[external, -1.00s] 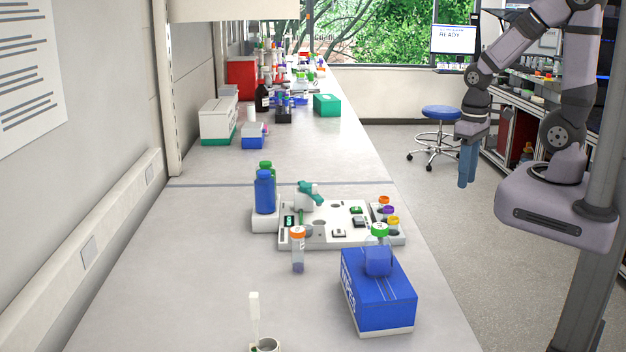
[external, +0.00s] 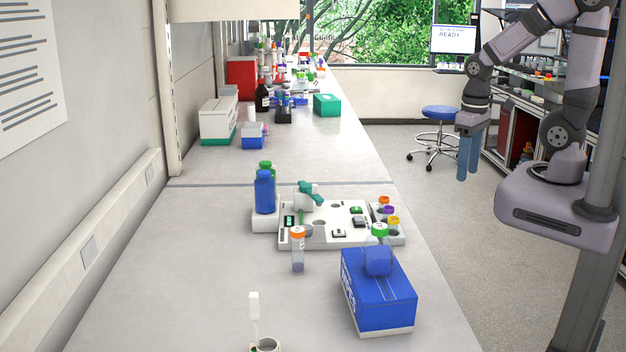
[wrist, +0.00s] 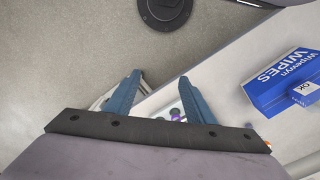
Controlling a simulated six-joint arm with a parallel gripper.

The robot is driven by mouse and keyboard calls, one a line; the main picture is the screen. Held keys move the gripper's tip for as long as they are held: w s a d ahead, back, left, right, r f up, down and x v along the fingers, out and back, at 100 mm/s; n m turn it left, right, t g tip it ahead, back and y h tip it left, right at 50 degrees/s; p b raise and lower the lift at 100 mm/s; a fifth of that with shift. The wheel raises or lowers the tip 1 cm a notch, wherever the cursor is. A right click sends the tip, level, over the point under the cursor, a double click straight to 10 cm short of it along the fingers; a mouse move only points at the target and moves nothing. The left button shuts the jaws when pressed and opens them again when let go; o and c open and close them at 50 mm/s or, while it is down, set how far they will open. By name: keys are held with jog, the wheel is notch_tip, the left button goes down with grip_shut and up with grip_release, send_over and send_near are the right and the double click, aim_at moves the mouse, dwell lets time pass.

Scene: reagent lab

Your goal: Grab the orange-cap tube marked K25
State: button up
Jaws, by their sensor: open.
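An orange-cap tube (external: 298,252) stands upright on the bench in front of the white device; its marking is too small to read. Another orange-cap tube (external: 384,203) stands at the device's right end, beside purple and yellow caps; its marking is unreadable too. My gripper (external: 468,162) is open and empty, over the floor to the right of the bench, well away from both tubes. In the wrist view, the blue fingers (wrist: 160,80) are apart with nothing between them. Small coloured caps show partly hidden behind the right finger.
A blue wipes box (external: 378,290) lies on the near right of the bench; it also shows in the wrist view (wrist: 282,82). Blue and green bottles (external: 264,192) stand left of the device (external: 335,240).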

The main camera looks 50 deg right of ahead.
jog(key=w+a+n+t+b, duration=0.2)
jog(key=w+a+t+b, duration=0.2)
jog(key=w, duration=0.8)
jog(key=n+t+y+b, duration=0.5)
jog(key=n+y+b, duration=0.3)
jog(key=y, duration=0.2)
send_over(301, 229)
jog(key=s+d, duration=0.1)
jog(key=s, duration=0.1)
jog(key=f, duration=0.9)
jog(key=shift+w+d+f+p, duration=0.2)
jog(key=shift+w+f+p, duration=0.1)
jog(key=shift+p, duration=0.05)
jog(key=shift+f+p+x, duration=0.25)
jog(key=shift+p+x, duration=0.2)
jog(key=shift+x, duration=0.75)
jog(key=shift+s, duration=0.1)
